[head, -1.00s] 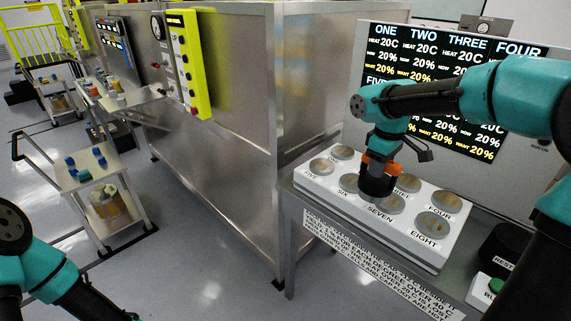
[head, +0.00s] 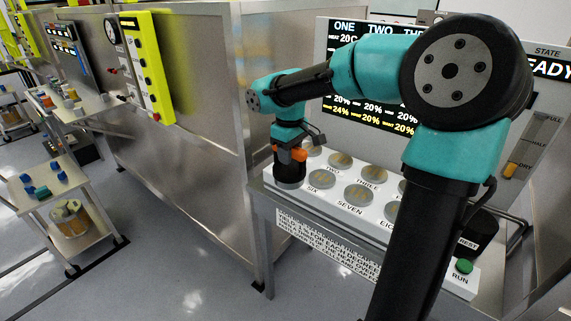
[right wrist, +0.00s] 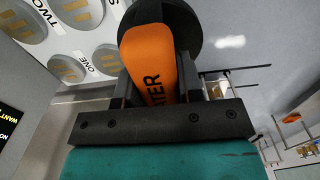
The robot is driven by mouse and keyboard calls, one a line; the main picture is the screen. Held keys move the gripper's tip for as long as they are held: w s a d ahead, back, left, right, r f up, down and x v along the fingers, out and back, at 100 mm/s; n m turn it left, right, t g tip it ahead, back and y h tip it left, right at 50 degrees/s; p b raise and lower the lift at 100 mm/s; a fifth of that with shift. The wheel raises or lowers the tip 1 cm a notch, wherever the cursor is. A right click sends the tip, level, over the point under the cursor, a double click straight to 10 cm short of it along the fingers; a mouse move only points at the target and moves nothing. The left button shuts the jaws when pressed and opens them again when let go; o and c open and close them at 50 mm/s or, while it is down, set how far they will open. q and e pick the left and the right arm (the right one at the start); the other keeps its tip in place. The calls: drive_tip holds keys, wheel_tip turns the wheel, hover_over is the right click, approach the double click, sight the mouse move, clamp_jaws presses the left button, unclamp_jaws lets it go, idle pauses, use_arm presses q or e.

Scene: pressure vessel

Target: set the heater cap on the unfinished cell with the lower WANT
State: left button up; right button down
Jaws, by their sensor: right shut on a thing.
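My right gripper (head: 289,152) is shut on the orange grip of the heater cap (head: 289,169), a black cylinder. The cap is upright at the left end of the white cell board (head: 315,199), left of cell SIX (head: 321,179), where it hides the FIVE spot. I cannot tell whether it touches the board. In the right wrist view the cap (right wrist: 150,60) fills the jaws, with cell ONE (right wrist: 68,68) beside it at left. On the display (head: 365,112), the lower row's leftmost WANT reads 24% and the others visible there read 20%. My arm hides much of the display. My left gripper is out of view.
Cells SEVEN (head: 358,195), TWO (head: 340,160) and THREE (head: 372,174) are bare. The green RUN button (head: 464,266) is at the right. A steel cabinet (head: 190,130) stands close left of the board. A cart (head: 60,190) stands farther left.

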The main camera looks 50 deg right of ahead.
drive_tip(key=w+d+f, duration=0.1)
drive_tip(key=w+d, duration=0.9)
drive_tip(key=d, duration=0.2)
drive_tip(key=shift+w+f, duration=0.2)
drive_tip(key=shift+w, duration=0.1)
drive_tip(key=shift+f, duration=0.1)
drive_tip(key=shift+f, duration=1.65)
drive_tip(key=shift+f, duration=0.15)
drive_tip(key=c, duration=0.8)
unclamp_jaws()
wheel_tip(320, 180, up, 12)
drive_tip(key=shift+r, duration=0.1)
